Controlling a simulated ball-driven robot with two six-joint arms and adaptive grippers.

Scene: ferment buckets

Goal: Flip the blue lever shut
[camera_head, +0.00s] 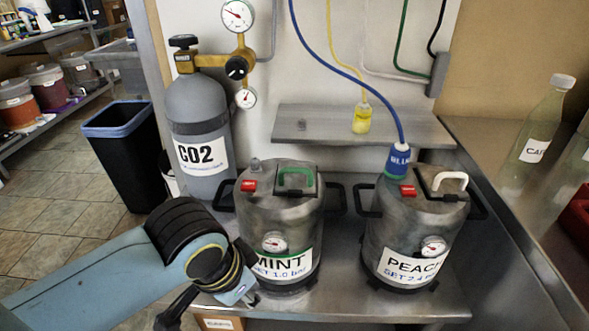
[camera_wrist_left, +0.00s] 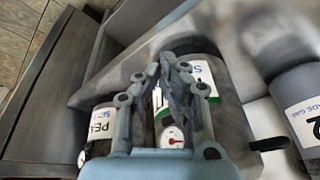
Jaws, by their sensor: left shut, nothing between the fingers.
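A blue connector (camera_head: 398,160) on a blue hose (camera_head: 340,68) sits on top of the steel PEACH keg (camera_head: 385,237), beside a small red part (camera_head: 407,190) and a white lid handle (camera_head: 450,181). I cannot pick out a separate blue lever. The steel MINT keg (camera_head: 290,225) stands to its left with a green lid handle (camera_head: 296,173). My left gripper (camera_head: 243,293) is low at the MINT keg's front left, partly hidden by its wrist. In the left wrist view its fingers (camera_wrist_left: 172,62) are shut and empty in front of the MINT keg (camera_wrist_left: 228,125). My right gripper is out of view.
A grey CO2 cylinder (camera_head: 197,120) with gauges stands behind the MINT keg. A steel shelf (camera_head: 300,125) holds a yellow connector (camera_head: 361,118). A black bin (camera_head: 125,150) is at left. A bottle (camera_head: 540,125) stands on the right counter. A narrow gap separates the kegs.

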